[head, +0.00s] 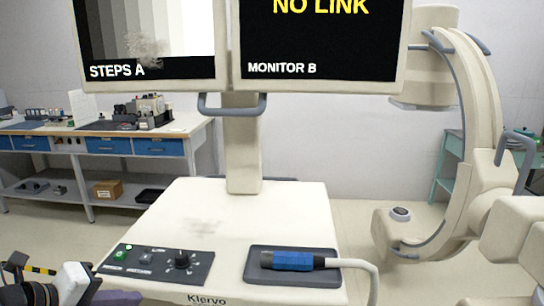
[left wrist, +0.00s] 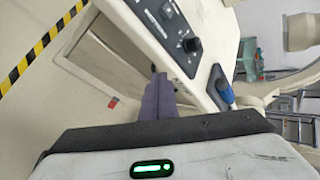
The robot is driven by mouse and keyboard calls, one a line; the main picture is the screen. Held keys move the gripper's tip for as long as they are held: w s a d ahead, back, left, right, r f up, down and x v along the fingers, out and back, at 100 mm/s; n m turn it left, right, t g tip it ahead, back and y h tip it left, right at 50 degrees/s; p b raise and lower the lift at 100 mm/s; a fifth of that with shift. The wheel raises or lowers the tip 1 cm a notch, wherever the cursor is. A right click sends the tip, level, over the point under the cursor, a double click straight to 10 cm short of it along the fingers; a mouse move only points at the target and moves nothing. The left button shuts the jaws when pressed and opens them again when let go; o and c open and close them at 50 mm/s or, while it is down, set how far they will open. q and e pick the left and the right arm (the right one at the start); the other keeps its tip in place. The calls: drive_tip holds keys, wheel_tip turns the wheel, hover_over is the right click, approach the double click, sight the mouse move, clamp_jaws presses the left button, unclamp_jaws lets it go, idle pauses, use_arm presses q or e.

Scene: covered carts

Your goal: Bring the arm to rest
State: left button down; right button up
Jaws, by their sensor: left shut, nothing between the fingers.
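My left gripper (head: 120,298) shows at the bottom left edge of the head view, mostly cut off, with its purple fingers low by the front left corner of the cart. In the left wrist view its purple fingers (left wrist: 158,96) are together and hold nothing. They point towards the cart, whose side panel and control panel lie beyond them; I cannot tell the exact gap. My right gripper is in neither view.
The white cart (head: 265,210) carries a control panel (head: 155,264) and a blue-ended cable plug (head: 292,260) on a dark pad. Two monitors (head: 232,87) stand above it. A C-shaped machine (head: 480,100) is at right, a workbench (head: 205,131) at back left.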

use_arm(q)
drive_tip(key=s+d+f+n, duration=0.3)
drive_tip(key=f+n, duration=0.3)
drive_tip(key=f, duration=0.3)
drive_tip(key=s+d+f+n, duration=0.3)
drive_tip(key=f+n, duration=0.4)
drive_tip(key=f, duration=0.2)
drive_tip(key=s+d+f+n+y, duration=0.1)
drive_tip(key=s+d+f+n, duration=0.1)
drive_tip(key=s+f+n, duration=0.3)
drive_tip(key=s+d+f+n+y, duration=0.1)
drive_tip(key=s+d+f+n, duration=0.2)
drive_tip(key=s+f+n, duration=0.3)
drive_tip(key=s+f, duration=0.2)
drive_tip(key=s, duration=0.2)
drive_tip(key=shift+n, duration=0.3)
